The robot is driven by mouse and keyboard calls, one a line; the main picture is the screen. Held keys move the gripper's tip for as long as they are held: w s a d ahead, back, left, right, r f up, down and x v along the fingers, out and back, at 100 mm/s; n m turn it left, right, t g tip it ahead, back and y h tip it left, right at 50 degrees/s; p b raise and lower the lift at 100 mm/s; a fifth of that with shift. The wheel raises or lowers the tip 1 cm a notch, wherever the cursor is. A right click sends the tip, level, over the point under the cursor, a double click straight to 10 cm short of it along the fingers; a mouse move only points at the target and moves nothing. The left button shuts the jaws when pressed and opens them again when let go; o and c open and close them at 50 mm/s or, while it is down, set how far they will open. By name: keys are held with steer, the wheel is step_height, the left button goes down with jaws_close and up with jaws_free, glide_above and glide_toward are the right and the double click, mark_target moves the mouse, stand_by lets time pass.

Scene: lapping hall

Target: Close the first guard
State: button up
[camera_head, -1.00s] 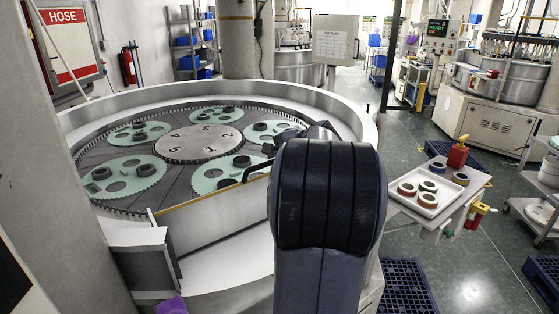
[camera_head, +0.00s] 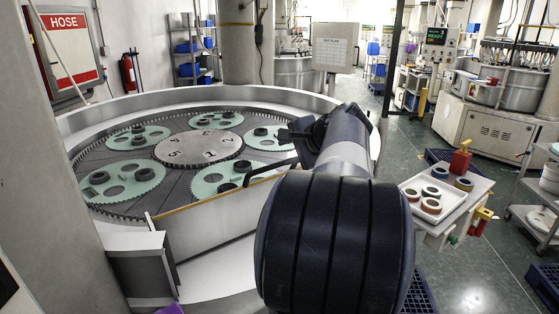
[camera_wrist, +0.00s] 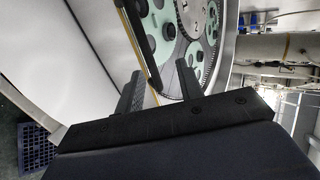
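The guard seems to be the pale panel (camera_head: 215,222) with a yellow top edge at the front of the round lapping machine. A black bar handle (camera_head: 268,171) stands along its top right; it also shows in the wrist view (camera_wrist: 143,50). My gripper (camera_head: 297,138) is above and right of that handle in the head view, partly dark against my forearm. In the wrist view my gripper (camera_wrist: 159,70) has its two fingers apart, with the handle's end and yellow edge visible between them. I cannot tell whether they touch. The guard's right part is hidden behind my arm.
The machine's plate carries several green toothed carriers (camera_head: 125,178) around a numbered centre disc (camera_head: 198,149). A side table (camera_head: 450,238) with a white tray (camera_head: 411,193) of rings stands right of my arm. A grey box (camera_head: 140,262) sits at the guard's left end.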

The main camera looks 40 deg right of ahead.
steer(key=v, duration=0.2)
steer(key=shift+s+r, duration=0.1)
steer(key=shift+s, duration=0.25)
steer(key=a+p+x, duration=0.1)
steer(key=x, duration=0.6)
steer(key=shift+d, duration=0.45)
